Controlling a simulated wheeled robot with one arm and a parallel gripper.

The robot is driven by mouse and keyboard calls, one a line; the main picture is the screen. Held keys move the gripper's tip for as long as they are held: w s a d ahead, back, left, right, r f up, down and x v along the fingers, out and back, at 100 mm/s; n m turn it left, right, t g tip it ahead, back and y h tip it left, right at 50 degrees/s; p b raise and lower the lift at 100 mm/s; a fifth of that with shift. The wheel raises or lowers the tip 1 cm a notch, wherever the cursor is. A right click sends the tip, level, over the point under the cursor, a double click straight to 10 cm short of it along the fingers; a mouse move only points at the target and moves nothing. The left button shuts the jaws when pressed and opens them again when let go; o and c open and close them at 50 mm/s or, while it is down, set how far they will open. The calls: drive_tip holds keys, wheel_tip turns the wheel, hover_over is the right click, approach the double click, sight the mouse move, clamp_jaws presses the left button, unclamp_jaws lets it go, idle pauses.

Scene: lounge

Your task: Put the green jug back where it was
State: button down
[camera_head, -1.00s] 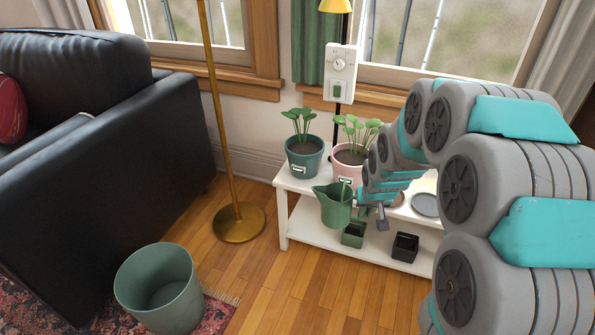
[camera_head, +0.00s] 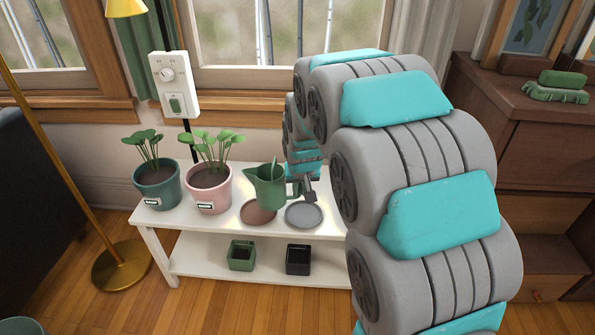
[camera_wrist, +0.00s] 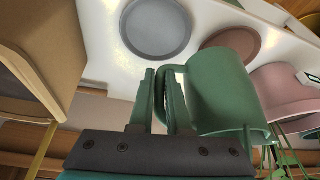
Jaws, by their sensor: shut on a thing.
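The green jug (camera_head: 268,188) is held roughly upright by its handle, over the white shelf's top (camera_head: 228,222). My gripper (camera_head: 302,190) is shut on the handle from the right. In the wrist view the fingers (camera_wrist: 158,95) are beside the jug's body (camera_wrist: 222,92), at its handle. In the head view the jug overlaps part of a brown saucer (camera_head: 252,215); a grey saucer (camera_head: 304,215) lies to the right. Both saucers are empty and also show in the wrist view. The jug seems to be above the surface, but the exact gap cannot be told.
A teal pot (camera_head: 157,190) and a pink pot (camera_head: 208,195), both planted, stand left of the jug. A green square pot (camera_head: 241,256) and a black one (camera_head: 299,260) are on the lower shelf. A lamp pole (camera_head: 60,150) stands left, a brown cabinet (camera_head: 530,130) right.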

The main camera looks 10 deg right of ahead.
drive_tip(key=w+d, duration=0.1)
drive_tip(key=w, duration=0.4)
drive_tip(key=w+d+f, duration=0.1)
drive_tip(key=w+d, duration=0.1)
drive_tip(key=w, duration=0.3)
drive_tip(key=w+d+p, duration=0.1)
drive_tip(key=w+d, duration=0.1)
drive_tip(key=w, duration=0.3)
drive_tip(key=shift+w+d+f, duration=0.15)
drive_tip(key=shift+w+d, duration=0.1)
drive_tip(key=shift+f, duration=1.75)
drive_tip(key=shift+f, duration=0.15)
drive_tip(key=c, duration=0.9)
unclamp_jaws()
drive_tip(key=d+v, duration=0.1)
drive_tip(key=v, duration=1.1)
drive_tip(key=s+a+g, duration=0.2)
drive_tip(key=s, duration=1.4)
drive_tip(key=s+a+n+g, duration=0.1)
drive_tip(key=s+a+g, duration=0.1)
drive_tip(key=s, duration=1.5)
drive_tip(key=s+a+r+g, duration=0.1)
drive_tip(key=s+a+g, duration=0.1)
drive_tip(key=s, duration=1.5)
drive_tip(key=shift+a+r+y, duration=0.1)
drive_tip(key=shift+a+y, duration=0.15)
drive_tip(key=shift+y, duration=0.05)
